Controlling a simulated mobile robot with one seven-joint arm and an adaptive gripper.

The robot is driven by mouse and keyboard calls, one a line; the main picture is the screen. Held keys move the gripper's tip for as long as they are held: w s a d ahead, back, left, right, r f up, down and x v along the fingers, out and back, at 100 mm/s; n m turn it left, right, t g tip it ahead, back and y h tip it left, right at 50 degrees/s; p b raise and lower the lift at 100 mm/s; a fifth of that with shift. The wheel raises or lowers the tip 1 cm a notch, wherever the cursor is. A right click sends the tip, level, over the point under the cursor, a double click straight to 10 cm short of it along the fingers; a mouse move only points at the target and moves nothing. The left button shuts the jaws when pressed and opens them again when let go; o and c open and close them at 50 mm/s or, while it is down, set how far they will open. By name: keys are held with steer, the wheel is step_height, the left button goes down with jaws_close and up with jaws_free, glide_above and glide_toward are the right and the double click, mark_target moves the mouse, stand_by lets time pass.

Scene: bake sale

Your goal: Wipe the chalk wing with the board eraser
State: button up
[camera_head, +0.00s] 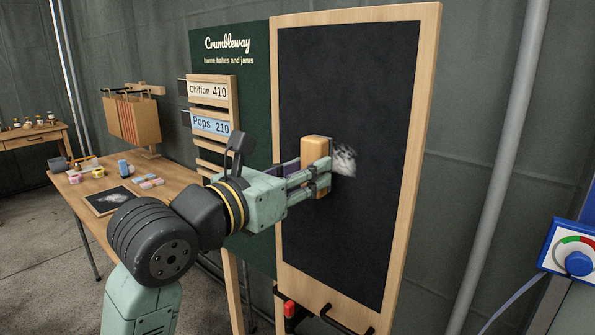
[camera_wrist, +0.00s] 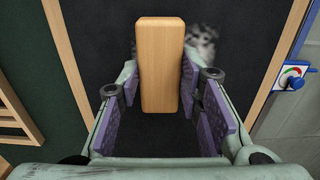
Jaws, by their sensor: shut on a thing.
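The chalk wing (camera_head: 400,150) is a tall black panel in a pale wooden frame. A whitish chalk smudge (camera_head: 345,160) marks its middle, just right of the eraser; the smudge also shows in the wrist view (camera_wrist: 203,42). The board eraser (camera_head: 316,150), with a tan wooden back, is upright at the panel. My gripper (camera_head: 310,178) is shut on the eraser, with its fingers on either side in the wrist view (camera_wrist: 160,108). The eraser's wiping face is hidden, so I cannot tell whether it touches the panel.
A green sign board (camera_head: 235,45) with price cards stands left of the wing. A wooden table (camera_head: 165,185) with small boxes and a small slate (camera_head: 107,201) is at the left. A blue device with a dial (camera_head: 578,262) stands at the right edge.

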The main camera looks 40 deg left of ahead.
stand_by(0.5)
steer(key=shift+s+d+b, duration=0.15)
steer(key=shift+d+b, duration=0.25)
steer(key=shift+d, duration=1.1)
steer(key=shift+d, duration=0.15)
steer(key=shift+s+d+b, duration=0.1)
steer(key=shift+d+b, duration=0.2)
steer(key=shift+d, duration=1.1)
steer(key=shift+d, duration=0.1)
steer(key=shift+s+d, duration=0.15)
steer(key=shift+d, duration=1.25)
steer(key=shift+b, duration=0.3)
steer(key=shift+w+a+b, duration=0.2)
steer(key=shift+a+b, duration=0.3)
steer(key=shift+a, duration=1.05)
